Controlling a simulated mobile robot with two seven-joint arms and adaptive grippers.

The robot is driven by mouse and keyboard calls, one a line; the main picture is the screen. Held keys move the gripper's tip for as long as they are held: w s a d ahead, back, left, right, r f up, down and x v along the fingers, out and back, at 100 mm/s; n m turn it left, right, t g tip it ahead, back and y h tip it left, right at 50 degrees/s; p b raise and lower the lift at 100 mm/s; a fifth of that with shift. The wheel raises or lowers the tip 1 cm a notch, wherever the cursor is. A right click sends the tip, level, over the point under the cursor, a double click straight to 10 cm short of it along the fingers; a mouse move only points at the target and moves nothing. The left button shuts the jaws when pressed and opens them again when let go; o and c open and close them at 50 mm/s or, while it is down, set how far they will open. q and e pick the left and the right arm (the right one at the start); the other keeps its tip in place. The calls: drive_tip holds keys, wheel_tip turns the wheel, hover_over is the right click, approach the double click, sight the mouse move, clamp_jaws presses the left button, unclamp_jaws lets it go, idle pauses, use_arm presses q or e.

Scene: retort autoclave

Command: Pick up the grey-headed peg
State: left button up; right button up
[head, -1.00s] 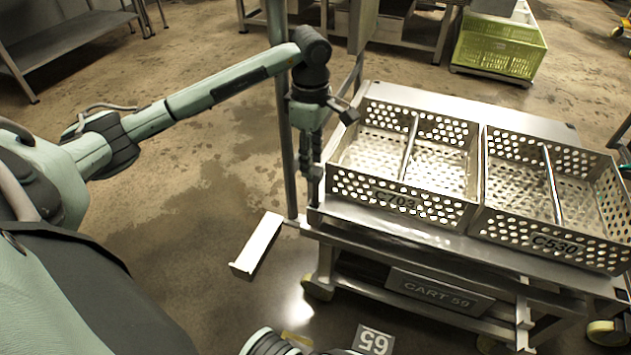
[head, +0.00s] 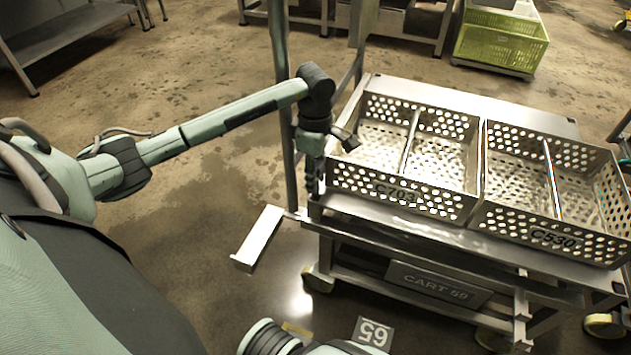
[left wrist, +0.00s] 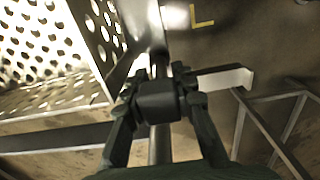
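My left gripper (head: 315,178) points down at the near left corner of the cart in the head view. In the left wrist view, the fingers of my left gripper (left wrist: 160,95) stand apart on either side of a dark grey block (left wrist: 158,102). This block looks like the head of the grey-headed peg. I cannot tell whether the fingers press on it or only surround it. The peg's lower part is not clear, and the peg cannot be made out surely in the head view. My right gripper is out of view.
Perforated baskets C703 (head: 400,197) and C530 (head: 553,240) stand on the cart (head: 430,284), right of my left gripper. A metal post (head: 284,120) rises close behind its wrist. A flat metal bracket (head: 259,238) sticks out low at left. Open floor lies left.

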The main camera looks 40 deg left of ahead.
use_arm(q)
clamp_jaws()
drive_tip(key=shift+r, duration=0.15)
drive_tip(key=shift+r, duration=0.5)
drive_tip(key=r, duration=0.3)
drive_tip(key=s+r, duration=0.1)
drive_tip(key=r, duration=0.1)
drive_tip(key=shift+r, duration=0.35)
drive_tip(key=s+d+b, duration=0.2)
drive_tip(key=s+d, duration=0.2)
drive_tip(key=s, duration=1.2)
drive_tip(key=shift+s, duration=0.3)
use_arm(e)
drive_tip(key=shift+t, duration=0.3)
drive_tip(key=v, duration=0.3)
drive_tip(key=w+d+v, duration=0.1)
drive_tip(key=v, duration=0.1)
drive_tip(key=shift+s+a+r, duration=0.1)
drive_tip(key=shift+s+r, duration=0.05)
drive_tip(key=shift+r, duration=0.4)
use_arm(q)
drive_tip(key=shift+d+r, duration=0.1)
